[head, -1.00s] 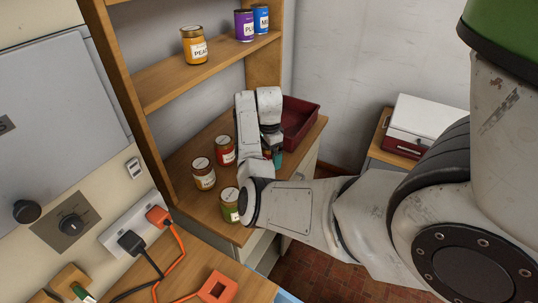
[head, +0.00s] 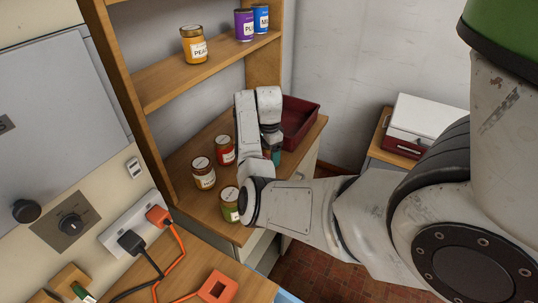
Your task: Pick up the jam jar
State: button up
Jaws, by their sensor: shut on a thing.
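My gripper (head: 271,144) points down over the wooden counter, in front of the red tray. It is shut on a teal jar (head: 276,158), of which only a small part shows; my wrist and fingers hide the rest. I cannot tell whether it is clear of the counter. Left of my gripper stand a red jar (head: 225,151), a brown-orange jar (head: 203,174) and a green jar (head: 229,205), partly covered by my arm. I cannot read which label says jam.
A dark red tray (head: 301,122) lies behind my gripper. The shelf above holds a yellow-orange jar (head: 194,46), a purple can (head: 244,24) and a blue can (head: 262,18). Plugs with an orange cable (head: 165,250) are at the front left. A white-lidded box (head: 417,117) stands right.

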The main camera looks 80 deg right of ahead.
jog(key=shift+r, duration=0.15)
jog(key=shift+r, duration=0.55)
jog(key=s+a+r+p, duration=0.4)
jog(key=s+a+r, duration=0.4)
jog(key=a+r, duration=0.3)
jog(key=shift+a+r+p, duration=0.2)
jog(key=shift+r+p, duration=0.1)
jog(key=shift+r, duration=0.05)
jog(key=shift+s, duration=0.15)
